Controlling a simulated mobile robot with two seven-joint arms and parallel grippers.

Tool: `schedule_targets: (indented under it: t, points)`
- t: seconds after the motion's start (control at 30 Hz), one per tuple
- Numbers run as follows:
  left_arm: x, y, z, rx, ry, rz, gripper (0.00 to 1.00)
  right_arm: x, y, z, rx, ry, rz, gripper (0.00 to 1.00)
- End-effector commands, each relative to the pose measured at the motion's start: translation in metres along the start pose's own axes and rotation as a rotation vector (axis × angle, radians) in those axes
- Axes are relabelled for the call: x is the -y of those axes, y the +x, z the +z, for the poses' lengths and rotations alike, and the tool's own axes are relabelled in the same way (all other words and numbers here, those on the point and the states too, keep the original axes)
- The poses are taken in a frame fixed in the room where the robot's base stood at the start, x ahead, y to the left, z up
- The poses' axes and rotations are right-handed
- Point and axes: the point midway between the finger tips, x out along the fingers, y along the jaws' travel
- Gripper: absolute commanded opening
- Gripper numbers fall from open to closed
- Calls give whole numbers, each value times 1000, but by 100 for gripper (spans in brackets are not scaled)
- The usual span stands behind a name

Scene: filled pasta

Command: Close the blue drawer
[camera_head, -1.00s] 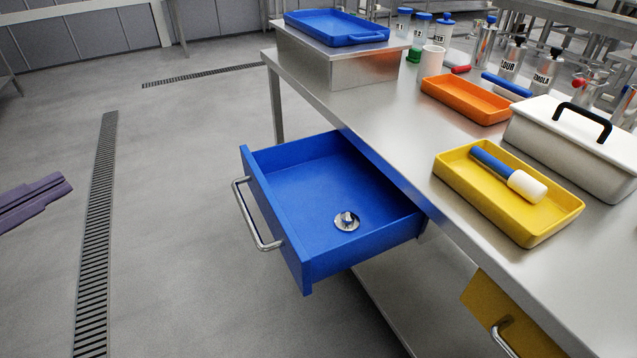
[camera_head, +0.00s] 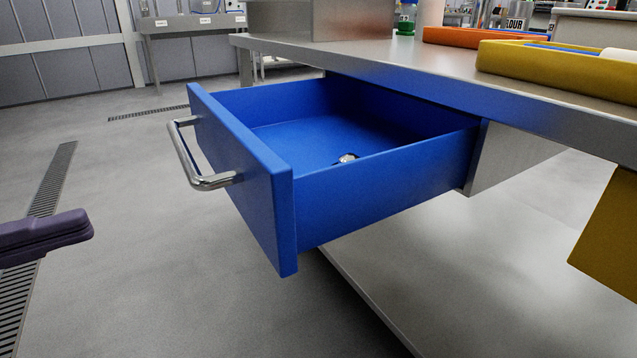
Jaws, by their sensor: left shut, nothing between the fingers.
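The blue drawer (camera_head: 240,170) stands open, pulled well out from under the steel table. Its metal bar handle (camera_head: 192,158) is on the front panel, facing left. A small shiny metal object (camera_head: 347,158) lies on the drawer floor, partly hidden by the side wall. My left gripper (camera_head: 82,227), purple, comes in at the left edge. It is shut and empty, left of the drawer and apart from the handle. My right gripper is not in view.
The steel tabletop (camera_head: 420,70) overhangs the drawer. A yellow tray (camera_head: 560,68) and an orange tray (camera_head: 470,37) sit on it. A yellow drawer (camera_head: 612,235) is at the right. Open floor lies left of the blue drawer.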

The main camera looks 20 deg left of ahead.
Motion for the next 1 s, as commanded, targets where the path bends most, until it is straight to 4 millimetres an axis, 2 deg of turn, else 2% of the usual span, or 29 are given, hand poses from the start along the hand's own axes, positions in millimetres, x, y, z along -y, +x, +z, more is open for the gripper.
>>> schedule_targets:
  t: [0.17, 0.6, 0.8, 1.0]
  points:
    - [1, 20, -1, -5, 2, -5, 0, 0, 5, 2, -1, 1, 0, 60]
    - [0, 111, 0, -4, 3, -7, 0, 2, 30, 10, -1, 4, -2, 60]
    - [1, 133, 0, -1, 0, -3, 0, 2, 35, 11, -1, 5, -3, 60]
    - [2, 138, 0, 0, -1, -1, 0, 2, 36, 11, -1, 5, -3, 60]
